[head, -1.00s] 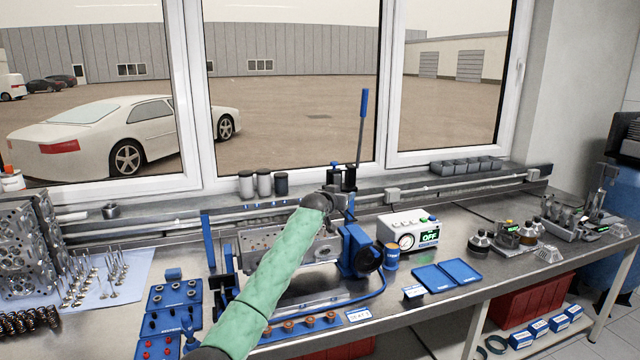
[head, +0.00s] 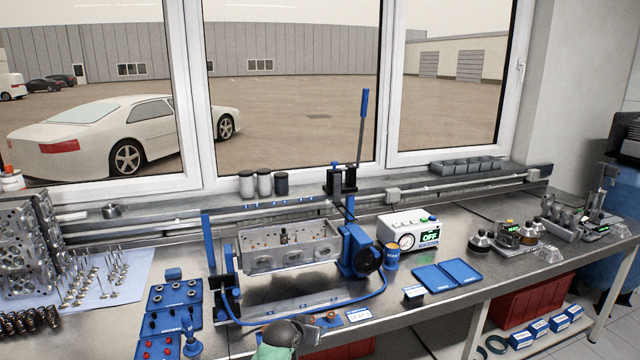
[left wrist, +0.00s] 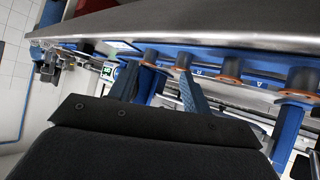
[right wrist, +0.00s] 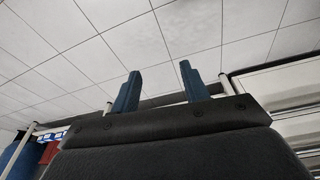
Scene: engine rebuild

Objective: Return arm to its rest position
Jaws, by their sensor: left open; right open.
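My left gripper (left wrist: 157,72) is open and empty in the left wrist view, close to the bench edge and several cylinders with copper-coloured rings (left wrist: 232,70).
A cylinder head (head: 290,252) sits in a blue fixture (head: 360,255) with a long lever. Blue trays (head: 172,295) lie at left, and a gauge box (head: 408,232) reading OFF stands at right. Upright valves (head: 100,280) stand at far left. A copper ring (head: 330,317) is near the front edge.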

